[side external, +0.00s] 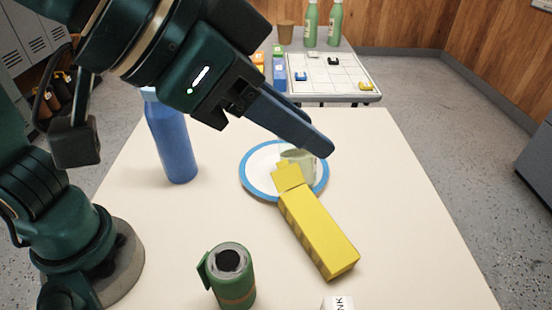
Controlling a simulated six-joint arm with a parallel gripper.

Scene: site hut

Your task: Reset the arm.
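My gripper (328,148) hangs over the table, its long blue-grey fingers pointing down and right, above the far part of a white plate with a blue rim (246,180). The fingers are seen nearly side-on and overlap, so their gap is hidden. Nothing held shows between them. A pale, see-through cup (309,168) is on the plate, partly covered by the fingertips and a yellow carton. The yellow carton (318,232) lies on its side, its narrow capped end over the plate's near rim. My arm fills the upper left.
A blue bottle (172,145) stands upright left of the plate. A green mug (235,285) with a dark inside stands at the front; a white box (338,304) is cut off beside it. The table's right side (410,220) is clear. Behind, another table (355,98) holds bottles and blocks.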

